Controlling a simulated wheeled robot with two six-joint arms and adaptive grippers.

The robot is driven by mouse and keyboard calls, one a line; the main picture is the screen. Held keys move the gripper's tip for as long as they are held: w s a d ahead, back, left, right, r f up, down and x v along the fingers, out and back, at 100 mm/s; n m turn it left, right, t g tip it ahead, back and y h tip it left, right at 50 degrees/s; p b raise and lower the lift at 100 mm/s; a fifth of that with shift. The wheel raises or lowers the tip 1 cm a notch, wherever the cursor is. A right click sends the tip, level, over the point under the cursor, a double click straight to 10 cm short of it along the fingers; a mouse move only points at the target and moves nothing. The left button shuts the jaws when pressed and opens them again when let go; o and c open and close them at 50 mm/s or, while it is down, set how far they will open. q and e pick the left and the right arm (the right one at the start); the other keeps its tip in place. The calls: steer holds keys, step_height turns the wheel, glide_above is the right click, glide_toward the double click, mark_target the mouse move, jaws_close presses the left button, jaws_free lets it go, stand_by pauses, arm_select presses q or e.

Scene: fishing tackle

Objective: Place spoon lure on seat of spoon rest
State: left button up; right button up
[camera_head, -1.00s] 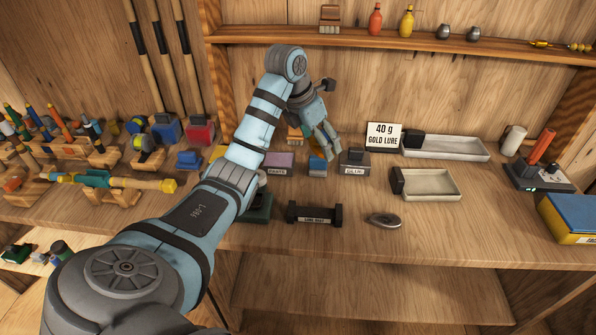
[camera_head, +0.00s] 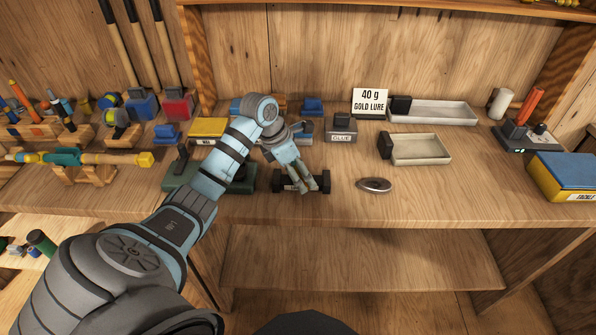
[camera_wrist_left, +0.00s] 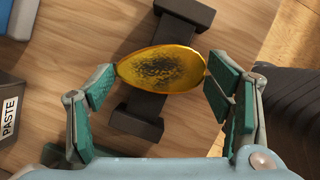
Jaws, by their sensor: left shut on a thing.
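The gold oval spoon lure (camera_wrist_left: 160,68), with dark mottling, shows in the left wrist view held end to end between the fingertips. My left gripper (camera_wrist_left: 160,82) is shut on it. The dark spoon rest, with raised blocks at both ends, is below the lure in that view (camera_wrist_left: 138,124); the lure covers its middle. In the head view my left gripper (camera_head: 312,187) is over the spoon rest (camera_head: 324,180) and hides part of it and its label. The lure cannot be made out there. Whether the lure touches the seat I cannot tell. My right gripper is not in view.
A grey metal oval piece (camera_head: 374,185) lies right of the rest. Behind stand a glue block (camera_head: 341,131), a "40 g gold lure" sign (camera_head: 369,102) and two shallow trays (camera_head: 421,149) (camera_head: 435,112). A dark green stand (camera_head: 180,178) is at left. The front right bench is clear.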

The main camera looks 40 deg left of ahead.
arm_select(q)
steer(key=shift+f, duration=0.1)
steer(key=o, duration=1.3)
steer(key=shift+c, duration=0.2)
steer(key=p+v, duration=0.1)
steer(key=v, duration=1.1)
